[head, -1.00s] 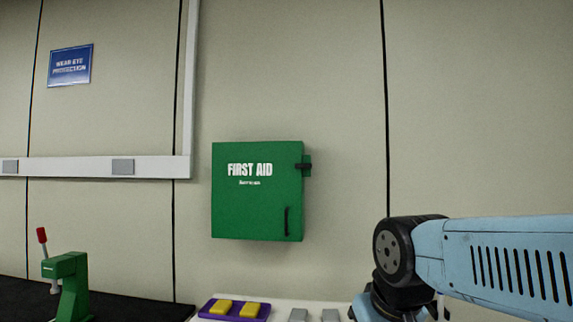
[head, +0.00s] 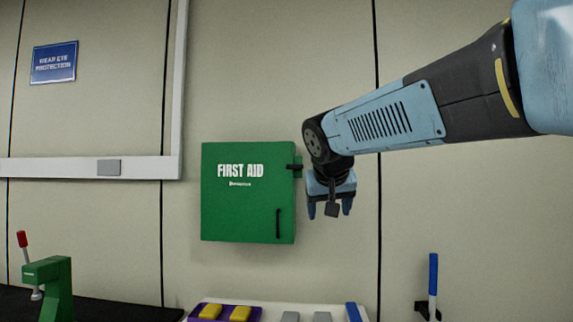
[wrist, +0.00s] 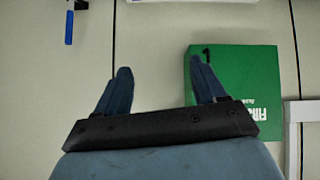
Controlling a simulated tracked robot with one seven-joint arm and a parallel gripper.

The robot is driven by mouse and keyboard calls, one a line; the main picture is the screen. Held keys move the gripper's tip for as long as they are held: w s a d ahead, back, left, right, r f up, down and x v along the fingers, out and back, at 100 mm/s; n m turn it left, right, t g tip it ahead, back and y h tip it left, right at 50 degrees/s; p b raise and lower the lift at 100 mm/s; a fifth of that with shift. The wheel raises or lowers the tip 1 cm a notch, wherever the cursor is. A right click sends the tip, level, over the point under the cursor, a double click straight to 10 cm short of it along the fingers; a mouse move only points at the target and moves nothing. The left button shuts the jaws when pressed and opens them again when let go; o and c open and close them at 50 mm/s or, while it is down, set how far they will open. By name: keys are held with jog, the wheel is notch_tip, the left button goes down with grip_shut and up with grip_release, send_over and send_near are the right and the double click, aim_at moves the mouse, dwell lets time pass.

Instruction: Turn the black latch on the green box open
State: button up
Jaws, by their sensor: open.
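The green first aid box (head: 240,205) hangs on the wall with its door closed. The black latch (head: 294,167) sticks out sideways at the upper right edge of its door. A black vertical handle (head: 278,226) is at the lower right of the door. My gripper (head: 330,212) is just right of the box, pointing down, open and empty. In the wrist view my gripper (wrist: 160,76) has its fingers spread, and one finger overlaps the view of the green box (wrist: 235,75). The latch cannot be made out in the wrist view.
A green press with a red knob (head: 48,285) stands at left. A blue-handled thing (head: 433,275) is at right. The wall right of the box is otherwise bare.

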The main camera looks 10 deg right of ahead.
aim_at(295, 167)
jog(key=w+a+r+m+t+h, duration=0.1)
jog(key=w+a+r+t, duration=0.1)
jog(key=w+r, duration=0.65)
jog(key=w+a+r+m+t, duration=0.1)
jog(key=w+a+r+t, duration=0.1)
jog(key=w+r, duration=0.65)
jog(key=x, duration=1.4)
jog(key=shift+d+f, duration=0.15)
jog(key=shift+f, duration=0.25)
jog(key=shift+c, duration=0.3)
